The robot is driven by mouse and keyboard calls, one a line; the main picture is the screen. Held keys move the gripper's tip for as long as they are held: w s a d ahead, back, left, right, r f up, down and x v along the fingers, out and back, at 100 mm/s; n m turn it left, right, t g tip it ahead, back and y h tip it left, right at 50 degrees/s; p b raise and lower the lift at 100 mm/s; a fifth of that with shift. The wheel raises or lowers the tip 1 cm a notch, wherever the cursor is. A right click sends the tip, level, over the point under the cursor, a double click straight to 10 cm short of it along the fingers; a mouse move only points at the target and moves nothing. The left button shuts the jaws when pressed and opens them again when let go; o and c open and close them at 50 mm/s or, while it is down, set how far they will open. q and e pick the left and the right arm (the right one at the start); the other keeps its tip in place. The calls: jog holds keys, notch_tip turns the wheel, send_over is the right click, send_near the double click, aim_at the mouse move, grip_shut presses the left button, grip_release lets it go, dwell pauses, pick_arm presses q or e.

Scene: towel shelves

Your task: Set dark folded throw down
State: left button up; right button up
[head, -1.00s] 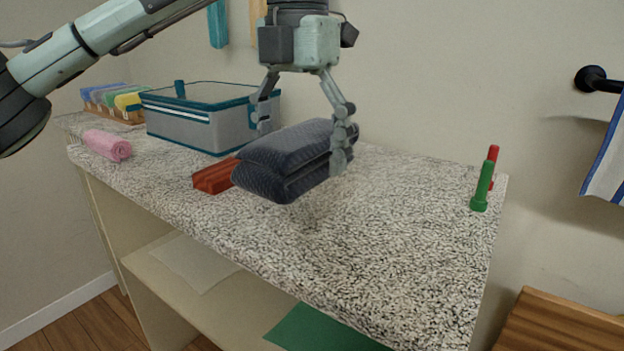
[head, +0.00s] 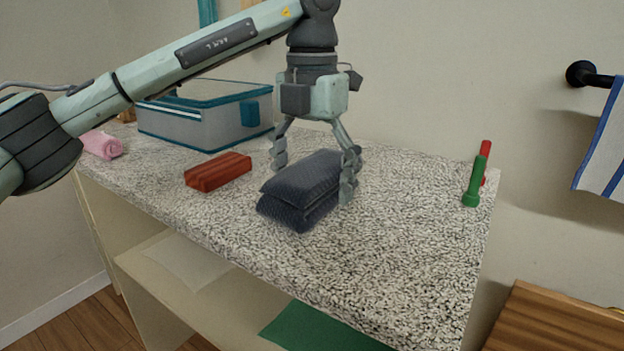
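The dark folded throw (head: 300,192) is a navy, quilted bundle of stacked layers. It is low over the speckled countertop (head: 400,235) and appears to rest on it, lying flat. My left gripper (head: 314,175) points down from above with one finger on each side of the throw. The right finger is against its right side. The left finger is at its back left edge, where contact is partly hidden. The fingers look closed on the throw. My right gripper is not in view.
A red folded cloth (head: 218,171) lies close left of the throw. A grey bin with teal trim (head: 205,118) stands behind it, and a pink rolled towel (head: 102,145) lies far left. The front right counter is clear.

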aim_at(312, 166)
pick_arm(q)
jog(key=shift+f, duration=0.1)
jog(key=o, duration=1.3)
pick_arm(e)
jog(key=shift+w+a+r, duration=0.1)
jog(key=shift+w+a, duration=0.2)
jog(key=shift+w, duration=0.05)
pick_arm(q)
jog(key=shift+r, duration=0.35)
notch_tip(312, 166, up, 7)
jog(key=shift+r+p, duration=0.15)
jog(key=shift+p, duration=0.25)
notch_tip(312, 166, up, 3)
jog(key=shift+f+p, duration=0.1)
jog(key=shift+p, duration=0.2)
jog(key=shift+r, duration=0.75)
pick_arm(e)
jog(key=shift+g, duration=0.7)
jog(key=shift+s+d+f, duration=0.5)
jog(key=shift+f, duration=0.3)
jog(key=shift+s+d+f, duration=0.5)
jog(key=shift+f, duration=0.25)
